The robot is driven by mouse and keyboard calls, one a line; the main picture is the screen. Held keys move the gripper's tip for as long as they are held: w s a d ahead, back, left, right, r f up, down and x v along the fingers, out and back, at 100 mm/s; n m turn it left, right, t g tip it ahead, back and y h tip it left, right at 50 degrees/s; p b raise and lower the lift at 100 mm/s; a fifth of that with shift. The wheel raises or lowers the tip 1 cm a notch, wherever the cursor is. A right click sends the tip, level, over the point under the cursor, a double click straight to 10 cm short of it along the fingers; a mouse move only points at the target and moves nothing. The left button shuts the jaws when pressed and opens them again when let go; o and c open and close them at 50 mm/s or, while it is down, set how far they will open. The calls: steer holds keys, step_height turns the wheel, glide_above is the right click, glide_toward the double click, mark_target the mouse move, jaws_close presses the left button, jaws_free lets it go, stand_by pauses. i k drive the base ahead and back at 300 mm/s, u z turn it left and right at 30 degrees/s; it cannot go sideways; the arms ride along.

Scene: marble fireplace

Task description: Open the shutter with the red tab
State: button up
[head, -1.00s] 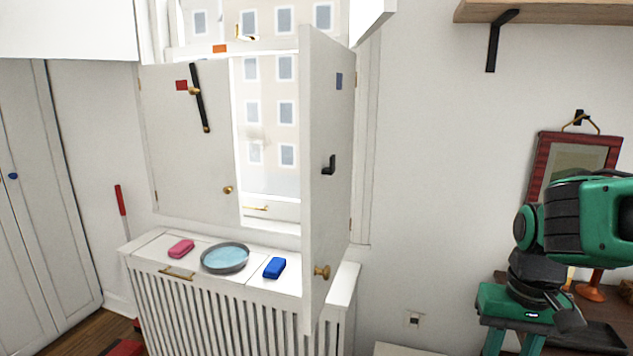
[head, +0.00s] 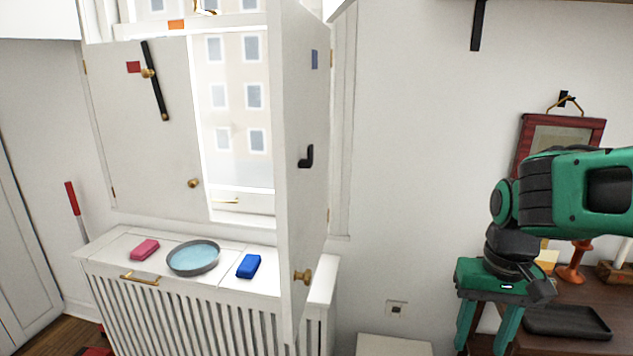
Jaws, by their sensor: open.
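The shutter with the red tab (head: 133,67) is the white left panel (head: 150,140). It lies flat across the left part of the window. A black bar (head: 155,85) hangs near its top, slightly tilted, with a brass pivot knob; a round brass knob (head: 193,183) sits low near its right edge. My gripper (head: 486,325) is at the right, pointing down, open and empty, well apart from the shutter. Its fingertips are near the lower edge of the view.
The right shutter (head: 301,220), with a blue tab (head: 314,59), stands swung out into the room between my gripper and the left shutter. A radiator cover (head: 118,246) below holds a pink block (head: 145,249), a round dish (head: 216,262) and a blue block (head: 248,266). A dark desk (head: 590,290) stands right.

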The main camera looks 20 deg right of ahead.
mark_target(156, 166)
steer(key=z, duration=1.15)
steer(key=k, duration=1.05)
steer(key=u, duration=1.4)
steer(key=i, duration=0.8)
